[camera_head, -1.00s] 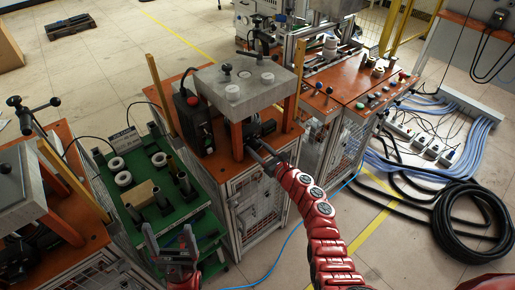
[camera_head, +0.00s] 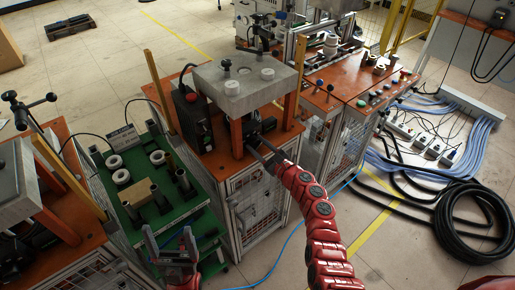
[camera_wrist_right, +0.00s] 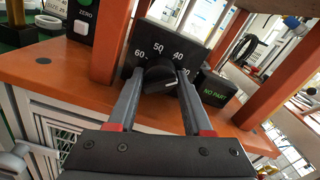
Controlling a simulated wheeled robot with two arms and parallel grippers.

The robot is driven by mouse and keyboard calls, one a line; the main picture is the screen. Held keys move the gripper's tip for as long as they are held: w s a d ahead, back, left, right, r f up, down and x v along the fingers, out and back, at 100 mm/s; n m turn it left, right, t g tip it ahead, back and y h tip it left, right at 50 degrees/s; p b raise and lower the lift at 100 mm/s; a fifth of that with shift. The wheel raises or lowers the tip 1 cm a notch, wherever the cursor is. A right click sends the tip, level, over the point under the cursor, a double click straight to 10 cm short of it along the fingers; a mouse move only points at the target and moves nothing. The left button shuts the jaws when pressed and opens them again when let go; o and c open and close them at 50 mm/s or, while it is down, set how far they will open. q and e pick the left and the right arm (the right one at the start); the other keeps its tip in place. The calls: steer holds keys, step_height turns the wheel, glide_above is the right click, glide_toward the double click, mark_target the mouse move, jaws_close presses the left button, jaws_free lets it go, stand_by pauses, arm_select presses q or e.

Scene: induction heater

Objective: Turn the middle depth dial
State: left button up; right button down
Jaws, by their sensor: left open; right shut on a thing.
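The black depth dial (camera_wrist_right: 158,79) sits on a dark panel marked 60, 50, 40 and a partly covered lower number, in the right wrist view. Its white pointer line points right and slightly up. My right gripper (camera_wrist_right: 158,72) is shut on the dial, with one finger on each side of it. In the head view my right gripper (camera_head: 261,146) reaches under the grey slab of the middle machine (camera_head: 246,84), and the dial itself is hard to make out. My left gripper (camera_head: 169,241) is open and empty, low in front of the green cart.
Orange posts (camera_wrist_right: 110,40) stand beside the dial panel. A "NO PART" display (camera_wrist_right: 215,94) is to its right and a "ZERO" box (camera_wrist_right: 82,20) to its left. The green cart (camera_head: 190,213) holds rings and cylinders. A black cable coil (camera_head: 475,220) lies on the floor at right.

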steer(key=n+b, duration=0.1)
steer(key=n, duration=0.1)
steer(key=shift+f+n+b, duration=0.2)
steer(key=shift+n+b, duration=0.1)
steer(key=shift+b, duration=0.05)
steer(key=shift+r+n+b, duration=0.15)
steer(key=shift+n+b, duration=0.15)
steer(key=shift+n, duration=0.2)
steer(key=shift+c, duration=1.8)
jaws_free()
